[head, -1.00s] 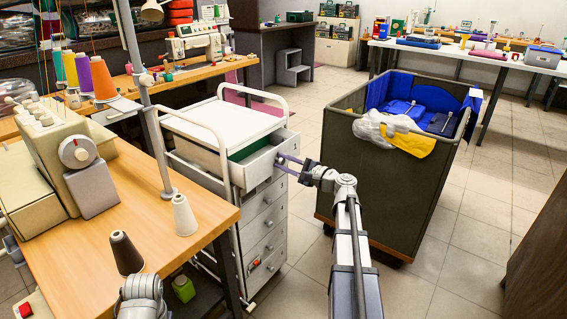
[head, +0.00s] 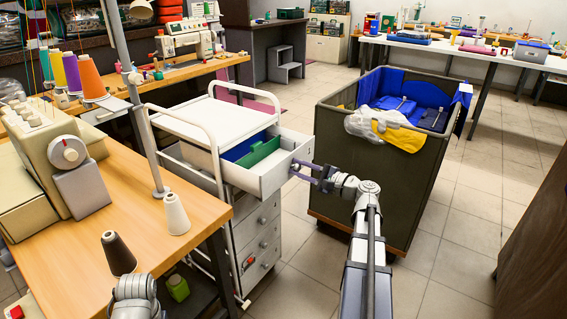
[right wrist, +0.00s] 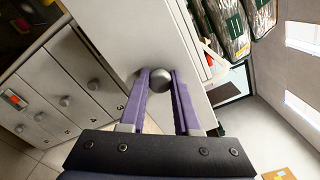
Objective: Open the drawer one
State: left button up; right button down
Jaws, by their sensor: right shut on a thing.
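The top drawer (head: 287,172) of the white rolling cabinet (head: 212,125) is pulled out, with green and blue items inside. My right gripper (head: 299,168) is at the drawer's front. In the right wrist view its purple fingers (right wrist: 160,88) are closed around the round grey knob (right wrist: 159,79) on the white drawer front (right wrist: 128,35). The lower drawers (head: 258,238) are shut, and some of their numbers show in the right wrist view. My left arm (head: 135,297) shows at the bottom edge, but its gripper is out of view.
A dark cart (head: 372,185) with blue bags stands close right of my right gripper. A wooden table (head: 178,213) with a sewing machine (head: 50,160) and thread cones is at the left. Tiled floor (head: 450,235) is free right of the cart.

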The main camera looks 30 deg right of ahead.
jog(key=v, duration=1.1)
jog(key=shift+s, duration=0.25)
jog(key=shift+f, duration=0.1)
jog(key=c, duration=0.6)
grip_release()
jog(key=shift+d, duration=0.1)
jog(key=v, duration=0.7)
jog(key=shift+s+d, duration=0.15)
jog(key=shift+s, duration=0.15)
jog(key=shift+s, duration=0.1)
